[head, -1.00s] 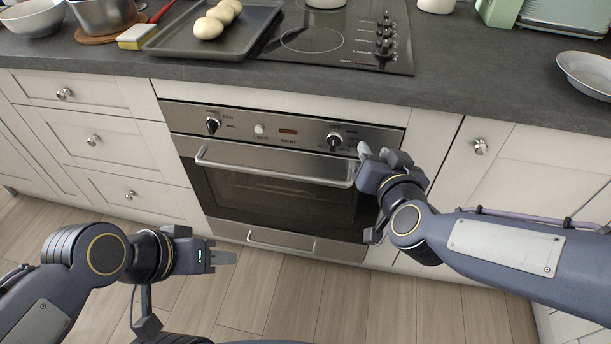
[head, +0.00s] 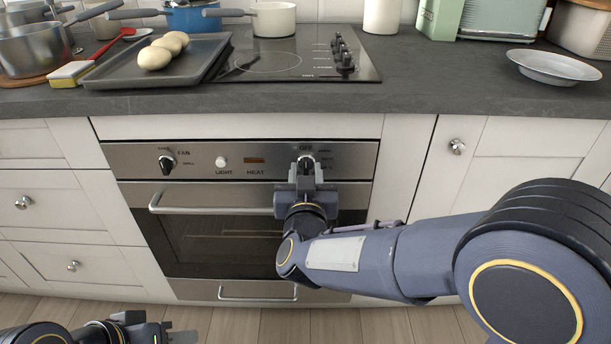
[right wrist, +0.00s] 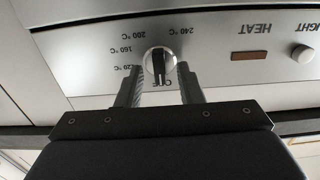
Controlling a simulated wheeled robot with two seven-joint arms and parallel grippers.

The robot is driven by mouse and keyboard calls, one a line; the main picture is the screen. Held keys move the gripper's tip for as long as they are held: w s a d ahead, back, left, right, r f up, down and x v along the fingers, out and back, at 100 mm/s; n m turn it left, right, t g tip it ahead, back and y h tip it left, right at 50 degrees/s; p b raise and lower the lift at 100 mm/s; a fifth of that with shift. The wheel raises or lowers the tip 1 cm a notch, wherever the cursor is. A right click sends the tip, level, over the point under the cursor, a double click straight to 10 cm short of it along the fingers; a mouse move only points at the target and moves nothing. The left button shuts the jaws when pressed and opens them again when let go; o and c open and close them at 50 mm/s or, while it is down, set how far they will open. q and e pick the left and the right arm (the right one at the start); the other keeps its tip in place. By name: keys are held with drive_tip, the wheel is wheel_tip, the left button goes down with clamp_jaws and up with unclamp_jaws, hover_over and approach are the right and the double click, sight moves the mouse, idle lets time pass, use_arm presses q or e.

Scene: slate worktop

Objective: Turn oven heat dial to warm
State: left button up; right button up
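The oven heat dial (head: 306,161) is a round dark-and-silver knob at the right end of the steel oven panel. In the right wrist view, which is upside down, the dial (right wrist: 158,66) has its dark grip bar pointing at the OFF mark. Marks from 120 °C to 240 °C ring it; I see no word "warm". My right gripper (head: 306,175) is at the panel, and in its wrist view the fingers (right wrist: 160,80) stand open on either side of the dial with small gaps. My left gripper (head: 160,335) is low at the bottom edge, partly cut off.
The fan dial (head: 167,163), light button (head: 221,162) and heat lamp (head: 254,160) are left on the panel. The oven door handle (head: 215,209) runs below, under my right wrist. The worktop edge (head: 420,104) juts out above.

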drive_tip(key=shift+w, duration=0.15)
clamp_jaws()
idle(0.4)
drive_tip(key=m+b, duration=0.1)
drive_tip(key=m, duration=0.1)
drive_tip(key=shift+f+m+b, duration=0.15)
drive_tip(key=shift+m+b, duration=0.25)
drive_tip(key=m+b, duration=0.2)
drive_tip(key=m, duration=0.2)
drive_tip(key=shift+d+m+b, duration=0.15)
drive_tip(key=shift+m+b, duration=0.2)
drive_tip(key=shift+m, duration=0.05)
